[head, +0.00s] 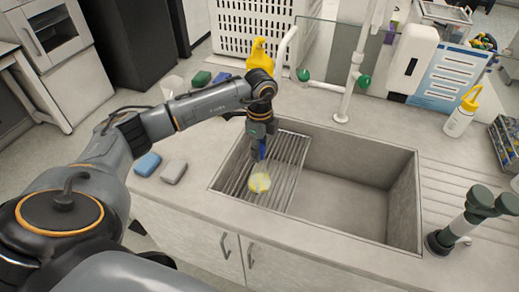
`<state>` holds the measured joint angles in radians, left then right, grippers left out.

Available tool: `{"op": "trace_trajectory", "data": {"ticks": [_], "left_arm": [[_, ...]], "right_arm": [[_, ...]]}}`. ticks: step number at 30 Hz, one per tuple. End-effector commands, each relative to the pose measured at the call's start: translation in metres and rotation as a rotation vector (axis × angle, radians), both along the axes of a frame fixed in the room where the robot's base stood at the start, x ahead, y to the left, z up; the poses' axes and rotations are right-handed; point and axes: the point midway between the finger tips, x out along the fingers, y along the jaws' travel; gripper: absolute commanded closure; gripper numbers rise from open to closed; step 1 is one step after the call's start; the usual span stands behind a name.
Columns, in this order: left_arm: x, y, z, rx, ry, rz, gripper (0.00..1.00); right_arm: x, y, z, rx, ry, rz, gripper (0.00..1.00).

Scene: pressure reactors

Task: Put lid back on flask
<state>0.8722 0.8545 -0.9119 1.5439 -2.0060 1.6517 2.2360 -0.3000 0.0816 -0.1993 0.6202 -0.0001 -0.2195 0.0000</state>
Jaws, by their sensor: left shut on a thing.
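My left gripper (259,155) points down over the left part of the sink. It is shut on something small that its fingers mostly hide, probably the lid. A rounded pale-yellow thing (260,183), probably the flask, shows right below the fingertips, over the metal rack (291,160) in the sink. I cannot tell whether the lid and the flask touch. My right gripper is not in view.
The sink basin (345,205) is empty right of the rack. Two sponges, blue (147,164) and grey (174,171), lie on the counter at left. A yellow-capped bottle (460,117) and a dark green-topped fixture (470,222) stand at right. A faucet (350,85) rises behind the sink.

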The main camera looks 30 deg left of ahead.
Motion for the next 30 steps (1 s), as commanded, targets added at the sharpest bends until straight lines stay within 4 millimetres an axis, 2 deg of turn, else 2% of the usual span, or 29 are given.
{"op": "trace_trajectory", "data": {"ticks": [27, 28, 30], "left_arm": [[0.0000, -0.0001, -0.0026, 0.000, 0.000, 0.000, 0.90], [0.0000, -0.0001, -0.0026, 0.000, 0.000, 0.000, 0.70], [0.0000, -0.0001, -0.0026, 0.000, 0.000, 0.000, 0.56]], "right_arm": [[0.0003, 0.0017, -0.0002, 0.002, 0.000, 0.000, 0.12], [0.0002, 0.0019, -0.0002, 0.002, 0.000, 0.000, 0.12], [0.0002, 0.0024, -0.0002, 0.003, 0.001, 0.000, 0.12]]}}
